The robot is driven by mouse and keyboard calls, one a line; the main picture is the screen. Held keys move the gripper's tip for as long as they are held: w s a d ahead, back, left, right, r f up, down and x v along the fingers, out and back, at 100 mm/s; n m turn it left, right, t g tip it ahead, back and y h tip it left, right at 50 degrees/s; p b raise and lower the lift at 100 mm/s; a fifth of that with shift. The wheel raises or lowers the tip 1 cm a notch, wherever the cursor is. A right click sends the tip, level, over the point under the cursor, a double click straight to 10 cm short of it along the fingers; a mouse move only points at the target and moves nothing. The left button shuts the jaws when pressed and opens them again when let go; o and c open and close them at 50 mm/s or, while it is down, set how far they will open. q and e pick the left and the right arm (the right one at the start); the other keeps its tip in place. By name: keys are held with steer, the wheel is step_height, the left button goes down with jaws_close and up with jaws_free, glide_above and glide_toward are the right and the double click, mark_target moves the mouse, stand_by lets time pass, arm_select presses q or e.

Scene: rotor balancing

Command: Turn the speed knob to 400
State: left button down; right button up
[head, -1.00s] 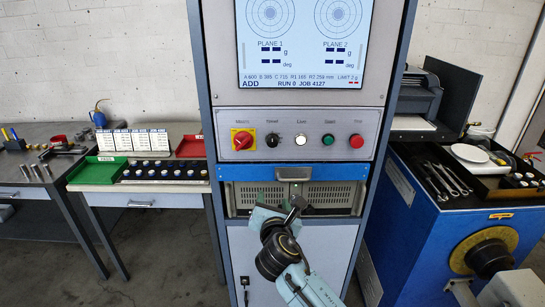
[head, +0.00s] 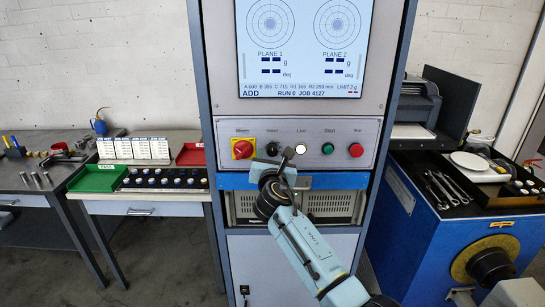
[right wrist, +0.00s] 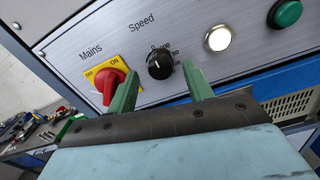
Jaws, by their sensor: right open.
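The speed knob is a small black round knob (right wrist: 159,64) under the label "Speed" on the grey control panel. It also shows in the head view (head: 272,148), just right of the red mains switch. Its scale marks are partly hidden and too small to read surely. My right gripper (head: 279,162) is raised to the panel's lower edge. In the right wrist view its two green fingers (right wrist: 160,72) are apart, on either side of the knob's lower part, with nothing visibly gripped. I cannot tell whether they touch the panel. My left gripper is not in view.
The red mains switch (right wrist: 108,84) on its yellow plate is close to the left finger. A lit white button (right wrist: 218,38) and a green button (right wrist: 286,13) are to the right. A red button (head: 356,150) is farther right. The screen (head: 303,45) is above.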

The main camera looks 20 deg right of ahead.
steer(key=shift+x, duration=0.95)
steer(key=shift+c, duration=0.2)
steer(key=c, duration=0.9)
